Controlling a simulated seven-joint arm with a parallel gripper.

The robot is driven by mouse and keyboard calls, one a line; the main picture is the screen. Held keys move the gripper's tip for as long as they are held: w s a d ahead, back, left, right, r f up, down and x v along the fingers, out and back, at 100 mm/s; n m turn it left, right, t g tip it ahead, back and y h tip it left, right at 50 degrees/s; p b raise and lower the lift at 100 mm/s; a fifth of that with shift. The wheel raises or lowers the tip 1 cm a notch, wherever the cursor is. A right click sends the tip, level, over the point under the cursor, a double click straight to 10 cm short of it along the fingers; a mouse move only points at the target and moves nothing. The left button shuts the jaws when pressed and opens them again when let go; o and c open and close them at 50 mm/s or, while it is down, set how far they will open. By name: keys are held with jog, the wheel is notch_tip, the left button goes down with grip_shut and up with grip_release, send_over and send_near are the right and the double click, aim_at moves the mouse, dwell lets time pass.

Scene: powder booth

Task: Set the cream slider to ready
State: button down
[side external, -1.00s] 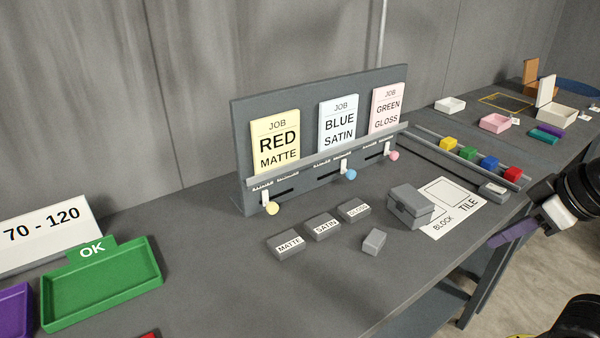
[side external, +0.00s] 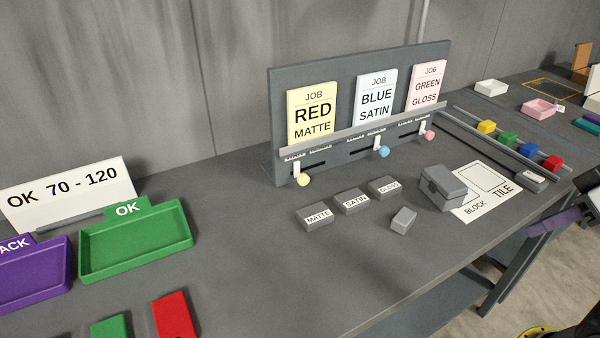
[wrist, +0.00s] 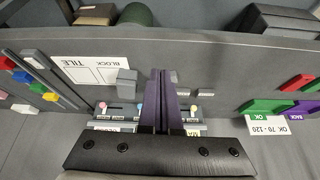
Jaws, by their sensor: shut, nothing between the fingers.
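The cream slider (side external: 303,180), a white tab with a round cream knob, sits under the RED MATTE card on the grey panel. It is at the left end of its dark slot, which runs on to the right. The small labels above the slot are too small to read. In the wrist view the cream knob (wrist: 193,111) shows just right of the fingers. My gripper (side external: 553,224) has purple fingers at the right edge of the side view, well apart from the panel. In the wrist view its fingers (wrist: 163,74) are shut together with nothing between them.
The blue slider (side external: 384,152) and pink slider (side external: 429,135) sit at the right ends of their slots. MATTE, SATIN and GLOSS blocks (side external: 351,201), a loose grey block (side external: 404,219) and a grey box (side external: 443,188) stand in front.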

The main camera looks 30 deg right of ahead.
jog(key=w+r+m+h, duration=0.1)
jog(key=w+r+m, duration=0.1)
jog(key=w+r, duration=0.9)
jog(key=w+a+r, duration=0.2)
jog(key=w+r, duration=0.2)
jog(key=w, duration=0.3)
jog(key=w+a+r, duration=0.2)
jog(key=w+r, duration=0.1)
jog(key=w, duration=0.3)
jog(key=w+a+f+h, duration=0.1)
jog(key=w+a+f, duration=0.3)
jog(key=w+a, duration=0.6)
jog(key=w+a+f+n+g, duration=0.1)
jog(key=w+a+f, duration=0.1)
jog(key=a+f, duration=0.2)
jog(key=w+a+f+n+g, duration=0.1)
jog(key=w+a+f, duration=0.2)
jog(key=a+f, duration=0.2)
jog(key=x, duration=0.3)
jog(key=shift+a+f, duration=0.2)
jog(key=shift+f, duration=0.15)
jog(key=shift+s, duration=0.1)
